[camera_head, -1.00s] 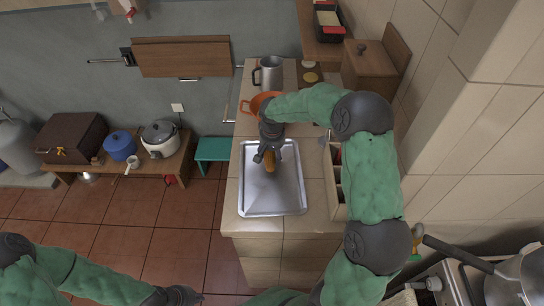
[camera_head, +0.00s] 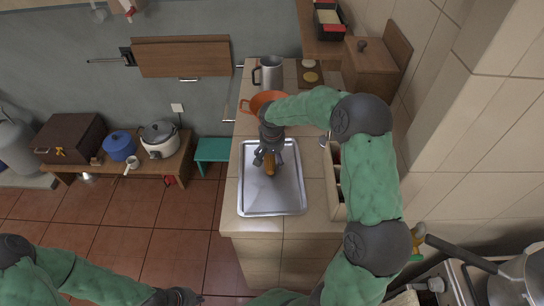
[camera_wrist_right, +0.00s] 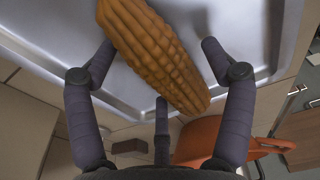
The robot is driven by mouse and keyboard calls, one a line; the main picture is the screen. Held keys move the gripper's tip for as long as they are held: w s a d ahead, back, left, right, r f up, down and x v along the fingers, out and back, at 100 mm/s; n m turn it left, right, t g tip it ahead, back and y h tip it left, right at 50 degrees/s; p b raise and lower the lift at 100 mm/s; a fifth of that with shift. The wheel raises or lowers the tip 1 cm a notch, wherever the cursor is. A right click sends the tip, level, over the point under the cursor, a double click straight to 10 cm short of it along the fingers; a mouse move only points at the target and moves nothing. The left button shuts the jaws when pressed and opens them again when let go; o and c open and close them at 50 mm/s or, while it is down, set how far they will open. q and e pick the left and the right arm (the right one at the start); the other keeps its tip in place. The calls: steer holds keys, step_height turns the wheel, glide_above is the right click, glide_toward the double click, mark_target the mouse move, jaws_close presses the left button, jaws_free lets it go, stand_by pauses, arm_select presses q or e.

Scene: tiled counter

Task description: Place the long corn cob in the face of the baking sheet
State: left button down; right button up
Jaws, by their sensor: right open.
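The long corn cob (camera_head: 270,170) is orange-brown and shows at the middle of the silver baking sheet (camera_head: 286,203), partly hidden by my right gripper (camera_head: 266,158). In the right wrist view the cob (camera_wrist_right: 160,55) runs diagonally between the spread fingers of the right gripper (camera_wrist_right: 158,48), with the sheet (camera_wrist_right: 240,30) behind it. The fingers are open, with a visible gap on the cob's right. I cannot tell whether the cob's whole length rests on the sheet. My left gripper (camera_head: 184,297) is at the bottom edge, away from the counter, its fingers unclear.
An orange pan (camera_head: 262,101) and a metal jug (camera_head: 270,72) stand behind the sheet on the counter. A divided wooden box (camera_head: 335,190) stands right of the sheet. A stove with pots (camera_head: 515,280) is at the lower right. Floor is free left of the counter.

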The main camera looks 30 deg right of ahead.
mark_target(272, 158)
steer(key=shift+r, duration=0.15)
step_height(272, 158, up, 12)
steer(key=s+p, duration=0.1)
steer(key=p, duration=0.6)
steer(key=shift+s+a, duration=0.15)
steer(key=shift+a, duration=0.2)
